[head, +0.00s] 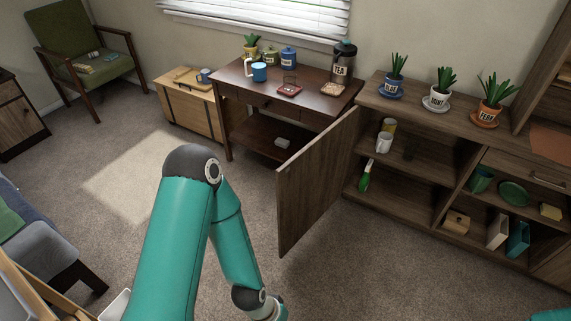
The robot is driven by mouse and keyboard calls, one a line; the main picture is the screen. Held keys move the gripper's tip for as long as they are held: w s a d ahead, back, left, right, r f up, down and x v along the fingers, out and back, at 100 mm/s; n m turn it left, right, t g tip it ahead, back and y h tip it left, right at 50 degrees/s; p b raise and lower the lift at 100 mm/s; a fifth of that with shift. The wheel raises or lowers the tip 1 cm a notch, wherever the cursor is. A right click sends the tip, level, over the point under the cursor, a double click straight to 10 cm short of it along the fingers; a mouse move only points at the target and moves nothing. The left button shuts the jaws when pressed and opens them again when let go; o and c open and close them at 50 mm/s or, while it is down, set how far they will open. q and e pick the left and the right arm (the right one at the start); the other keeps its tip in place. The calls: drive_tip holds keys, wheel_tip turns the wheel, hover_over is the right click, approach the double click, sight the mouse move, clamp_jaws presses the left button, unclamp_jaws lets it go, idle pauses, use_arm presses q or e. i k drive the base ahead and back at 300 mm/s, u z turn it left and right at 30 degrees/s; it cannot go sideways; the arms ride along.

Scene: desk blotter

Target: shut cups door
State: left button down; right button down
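The brown wooden door (315,183) of the sideboard stands wide open, swung outward from the left compartment. Behind it the open compartment shows a white mug (384,142) and a yellowish mug (389,126) on the upper shelf. A green bottle-like item (364,178) stands lower down. My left arm, teal with dark joints, rises at the bottom middle and bends back down to the left of the door. Its gripper is below the frame edge. Only a sliver of my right arm shows at the bottom right corner; its gripper is out of view.
The sideboard top (415,98) carries several potted plants. Its right-hand shelves hold a green plate (513,194) and small boxes. A dark desk (311,112) stands left of the door, with a wooden chest (189,105) beside it. Carpet (340,265) is clear before the sideboard.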

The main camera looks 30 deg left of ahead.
sight(309, 182)
drive_tip(key=k, duration=1.1)
drive_tip(key=u, duration=0.55)
drive_tip(key=i, duration=1.9)
drive_tip(key=z, duration=0.55)
